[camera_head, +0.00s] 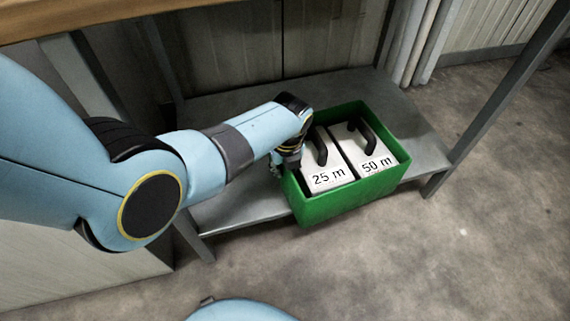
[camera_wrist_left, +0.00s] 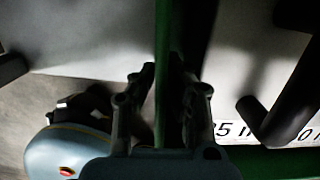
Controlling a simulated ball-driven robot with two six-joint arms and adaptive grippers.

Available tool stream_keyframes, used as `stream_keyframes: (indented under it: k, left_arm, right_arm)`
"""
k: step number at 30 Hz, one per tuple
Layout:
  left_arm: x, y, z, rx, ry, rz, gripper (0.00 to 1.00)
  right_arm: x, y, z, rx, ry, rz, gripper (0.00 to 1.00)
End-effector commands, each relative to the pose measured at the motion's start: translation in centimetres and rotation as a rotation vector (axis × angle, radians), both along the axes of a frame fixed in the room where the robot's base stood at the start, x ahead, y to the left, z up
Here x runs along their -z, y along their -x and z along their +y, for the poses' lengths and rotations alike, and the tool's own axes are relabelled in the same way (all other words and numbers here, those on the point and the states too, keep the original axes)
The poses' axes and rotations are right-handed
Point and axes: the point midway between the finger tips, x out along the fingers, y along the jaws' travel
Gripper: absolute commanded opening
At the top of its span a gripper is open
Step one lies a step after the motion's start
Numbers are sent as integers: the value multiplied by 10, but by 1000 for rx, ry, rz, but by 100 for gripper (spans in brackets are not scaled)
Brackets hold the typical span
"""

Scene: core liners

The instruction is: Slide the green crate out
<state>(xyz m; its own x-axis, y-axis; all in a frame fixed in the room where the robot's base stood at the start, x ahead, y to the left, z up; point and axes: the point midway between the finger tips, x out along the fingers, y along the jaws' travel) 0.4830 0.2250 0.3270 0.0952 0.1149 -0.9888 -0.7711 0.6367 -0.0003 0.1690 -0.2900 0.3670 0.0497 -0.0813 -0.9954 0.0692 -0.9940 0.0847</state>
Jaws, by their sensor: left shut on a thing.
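The green crate (camera_head: 326,206) sits on the low grey shelf, with its front part sticking out past the shelf's front edge. It holds two pale boxes with dark handles, one marked "25 m" (camera_head: 327,179) and one marked "50 m" (camera_head: 375,164). My left gripper (camera_head: 281,166) is at the crate's left wall. In the left wrist view its two fingers (camera_wrist_left: 163,112) are shut on the crate's thin green wall (camera_wrist_left: 162,60), one finger on each side. My right gripper is not in view.
The grey shelf (camera_head: 241,208) shows bare to the left of the crate. A metal leg (camera_head: 505,85) stands to the right. A wooden top (camera_head: 75,14) is above at the left. Pale pipes (camera_head: 415,45) stand behind. The concrete floor (camera_head: 440,260) in front is clear.

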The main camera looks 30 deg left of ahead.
Motion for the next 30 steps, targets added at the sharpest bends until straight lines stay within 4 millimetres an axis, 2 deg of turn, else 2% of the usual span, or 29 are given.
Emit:
stream_keyframes:
  k: [11, 12, 18, 26, 30]
  left_arm:
    - [1, 3, -1, 1, 1, 5, 0]
    - [1, 3, -1, 1, 1, 5, 10]
    - [1, 2, -1, 0, 0, 3, 35]
    - [0, 1, 0, -2, 0, 0, 35]
    - [-7, 1, -1, -2, 0, 0, 35]
  right_arm:
    - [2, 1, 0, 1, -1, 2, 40]
    - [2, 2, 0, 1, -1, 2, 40]
    - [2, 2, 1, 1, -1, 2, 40]
    - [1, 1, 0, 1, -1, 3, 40]
    - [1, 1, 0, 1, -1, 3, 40]
